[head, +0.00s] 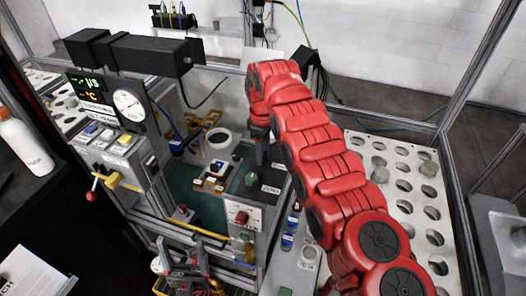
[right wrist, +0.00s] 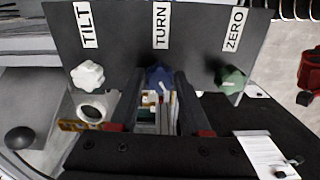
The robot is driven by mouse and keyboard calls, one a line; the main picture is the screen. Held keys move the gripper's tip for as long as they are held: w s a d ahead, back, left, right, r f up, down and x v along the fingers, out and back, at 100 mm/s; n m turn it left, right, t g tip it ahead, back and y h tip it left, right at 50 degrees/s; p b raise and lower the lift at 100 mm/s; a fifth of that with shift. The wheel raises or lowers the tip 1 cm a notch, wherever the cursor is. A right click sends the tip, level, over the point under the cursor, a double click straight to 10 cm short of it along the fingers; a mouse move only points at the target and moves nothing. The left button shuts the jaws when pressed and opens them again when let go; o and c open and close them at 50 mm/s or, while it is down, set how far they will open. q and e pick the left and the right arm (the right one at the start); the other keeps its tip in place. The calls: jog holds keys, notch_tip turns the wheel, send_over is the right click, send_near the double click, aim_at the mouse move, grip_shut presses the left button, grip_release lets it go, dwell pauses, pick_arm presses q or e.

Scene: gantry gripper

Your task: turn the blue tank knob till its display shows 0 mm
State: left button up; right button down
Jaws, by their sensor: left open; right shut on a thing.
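The blue knob (right wrist: 157,73) sits under the label TURN on a dark panel (right wrist: 195,50) in the right wrist view. My right gripper (right wrist: 160,82) has one dark finger on each side of this knob and is shut on it. The fingers partly cover the knob. In the head view my red right arm reaches in from the lower right and hides the blue knob. My left gripper (head: 190,262) is open and empty at the bottom of the head view. I can read no mm display in either view.
A white knob (right wrist: 88,75) labelled TILT and a green knob (right wrist: 231,80) labelled ZERO flank the blue one. A display (head: 90,88) with green and yellow signs and a round gauge (head: 129,105) stand at the left. A perforated white plate (head: 405,185) lies at the right.

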jog(key=shift+r, duration=0.1)
jog(key=shift+c, duration=1.9)
grip_release()
